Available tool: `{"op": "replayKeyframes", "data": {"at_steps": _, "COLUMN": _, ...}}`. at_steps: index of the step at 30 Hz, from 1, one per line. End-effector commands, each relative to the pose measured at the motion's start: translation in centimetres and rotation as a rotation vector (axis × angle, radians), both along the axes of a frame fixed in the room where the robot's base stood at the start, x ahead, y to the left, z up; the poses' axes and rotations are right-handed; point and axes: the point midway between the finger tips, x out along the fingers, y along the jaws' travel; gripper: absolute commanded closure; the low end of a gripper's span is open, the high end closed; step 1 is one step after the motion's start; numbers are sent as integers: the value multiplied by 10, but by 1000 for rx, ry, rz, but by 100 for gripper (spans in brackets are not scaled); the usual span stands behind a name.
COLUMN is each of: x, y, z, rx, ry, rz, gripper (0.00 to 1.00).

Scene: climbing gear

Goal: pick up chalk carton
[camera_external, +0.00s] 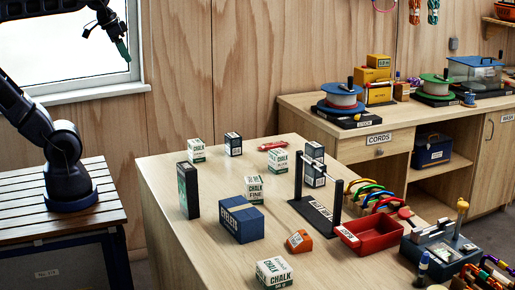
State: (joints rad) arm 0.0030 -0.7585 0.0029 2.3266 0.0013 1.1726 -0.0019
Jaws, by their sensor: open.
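Several chalk cartons stand on the wooden table. White and green ones are at the back left (196,151), at the back middle (277,161), in the middle (254,188) and at the front edge (273,272), which lies low and wide. Dark-sided small cartons stand at the back (233,144) and behind the black stand (314,172); I cannot read their labels well. My gripper (106,40) is open and empty at the upper left, in front of the window, high up and well away from all cartons.
A blue box (240,223) and a tall dark box (188,190) stand on the table's left part. A black stand with posts (316,212), orange block (299,241), red tray (366,236) and carabiner rack (382,200) fill the right. The table's left front is clear.

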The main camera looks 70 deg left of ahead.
Motion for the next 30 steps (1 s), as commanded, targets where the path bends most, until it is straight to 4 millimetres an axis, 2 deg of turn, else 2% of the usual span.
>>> {"op": "replayKeyframes", "data": {"at_steps": 1, "x": 2, "y": -1, "z": 7, "rx": 3, "ry": 3, "rz": -1, "gripper": 31}}
{"op": "replayKeyframes", "data": {"at_steps": 11, "x": 29, "y": -16, "z": -12, "rx": 59, "ry": 78, "rz": -51, "gripper": 31}}
{"op": "replayKeyframes", "data": {"at_steps": 16, "x": 50, "y": -26, "z": -27, "rx": 88, "ry": 135, "rz": -91, "gripper": 31}}
{"op": "replayKeyframes", "data": {"at_steps": 20, "x": 72, "y": -35, "z": -45, "rx": 111, "ry": 199, "rz": -139, "gripper": 31}}
{"op": "replayKeyframes", "data": {"at_steps": 30, "x": 132, "y": -54, "z": -112, "rx": 106, "ry": 389, "rz": -316, "gripper": 31}}
